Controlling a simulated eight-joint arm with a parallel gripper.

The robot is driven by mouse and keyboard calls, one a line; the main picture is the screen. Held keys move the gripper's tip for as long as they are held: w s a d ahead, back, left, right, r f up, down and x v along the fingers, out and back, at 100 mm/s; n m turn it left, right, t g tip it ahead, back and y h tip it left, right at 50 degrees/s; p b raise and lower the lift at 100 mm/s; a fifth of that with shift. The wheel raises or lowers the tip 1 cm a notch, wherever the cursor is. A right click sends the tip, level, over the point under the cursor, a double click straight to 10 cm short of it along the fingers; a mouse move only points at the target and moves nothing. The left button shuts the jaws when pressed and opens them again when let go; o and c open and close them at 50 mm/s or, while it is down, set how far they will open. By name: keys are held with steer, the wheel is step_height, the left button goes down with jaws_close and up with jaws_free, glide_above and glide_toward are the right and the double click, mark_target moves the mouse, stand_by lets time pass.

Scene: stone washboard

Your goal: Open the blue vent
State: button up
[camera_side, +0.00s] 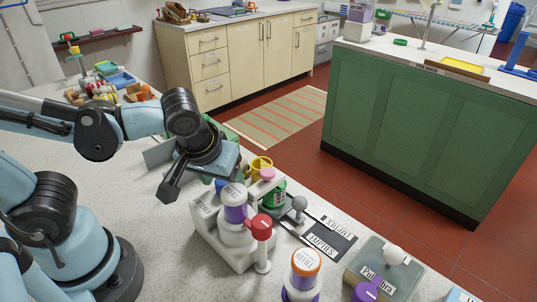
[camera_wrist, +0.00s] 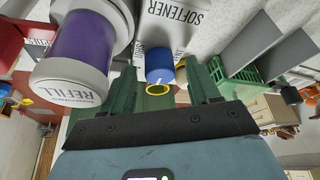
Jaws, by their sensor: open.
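A blue round cap (camera_wrist: 160,66), which I take to be the blue vent, stands on a white unit (camera_wrist: 164,30) labelled SOFTENER in the wrist view. A small blue part (camera_side: 220,184) shows behind the purple-banded bottle in the side view, mostly hidden. My gripper (camera_wrist: 158,80) is open, its two green-looking fingers on either side of the cap in the wrist picture. I cannot tell whether they touch it. In the side view one dark finger (camera_side: 170,188) points down beside the white unit; the other finger is hidden.
A purple-banded REFILL bottle (camera_side: 235,208) and a red knob (camera_side: 262,226) are close to the gripper. A yellow mug (camera_side: 261,165), green can (camera_side: 275,194) and grey ball-topped lever (camera_side: 299,207) stand behind. Another REFILL bottle (camera_side: 304,274) is in front. Clear counter (camera_side: 170,245) lies left.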

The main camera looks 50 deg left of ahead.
steer(key=v, duration=0.7)
steer(key=shift+s+r, duration=0.15)
steer(key=shift+r, duration=0.2)
stand_by(0.4)
